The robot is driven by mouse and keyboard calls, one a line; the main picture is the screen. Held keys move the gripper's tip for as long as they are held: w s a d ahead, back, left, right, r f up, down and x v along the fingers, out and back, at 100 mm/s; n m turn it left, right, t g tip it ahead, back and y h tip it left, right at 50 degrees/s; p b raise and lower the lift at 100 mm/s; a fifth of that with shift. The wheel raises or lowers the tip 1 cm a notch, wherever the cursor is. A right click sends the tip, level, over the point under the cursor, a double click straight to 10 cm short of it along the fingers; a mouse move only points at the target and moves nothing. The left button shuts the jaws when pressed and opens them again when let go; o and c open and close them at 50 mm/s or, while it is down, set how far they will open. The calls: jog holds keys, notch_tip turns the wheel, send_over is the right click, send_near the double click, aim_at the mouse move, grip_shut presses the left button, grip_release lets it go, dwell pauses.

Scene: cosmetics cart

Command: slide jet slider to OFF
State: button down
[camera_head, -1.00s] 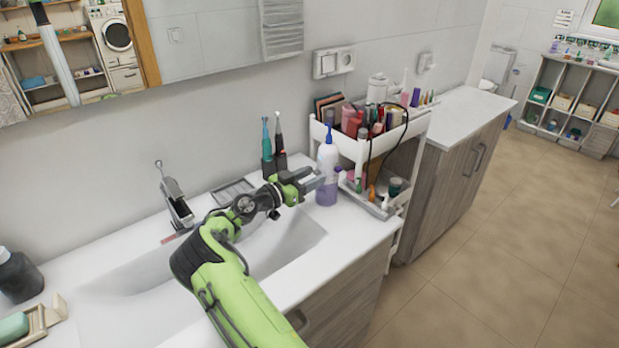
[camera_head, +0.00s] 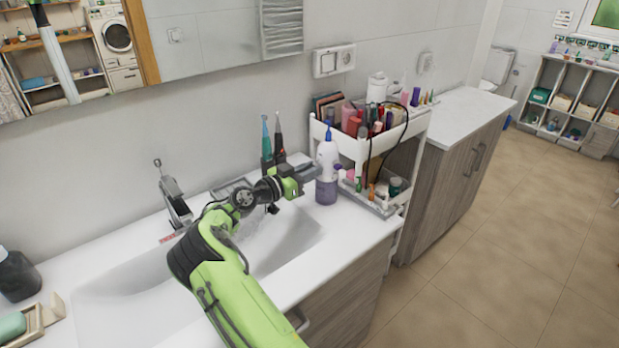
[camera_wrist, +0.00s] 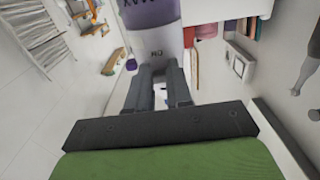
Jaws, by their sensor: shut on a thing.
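The white and purple jet bottle (camera_head: 327,160) stands upright at the right end of the sink counter, with a blue tip on top. My gripper (camera_head: 312,172) reaches it from the left at mid-height. In the wrist view the bottle (camera_wrist: 150,12) shows upside down, with its purple band at the top and small dark lettering that looks like ON on its white part.
The sink basin (camera_head: 165,275) lies under my arm. Two electric toothbrushes (camera_head: 272,145) stand behind my gripper. A white cart (camera_head: 352,150) full of cosmetics stands close to the right of the bottle. A faucet (camera_head: 173,200) rises at the left.

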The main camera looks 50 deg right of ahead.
jog(key=c, duration=1)
grip_release()
jog(key=w+a, duration=0.1)
jog(key=a, duration=1.4)
jog(key=shift+w+a+p, duration=0.3)
jog(key=shift+w+p, duration=0.1)
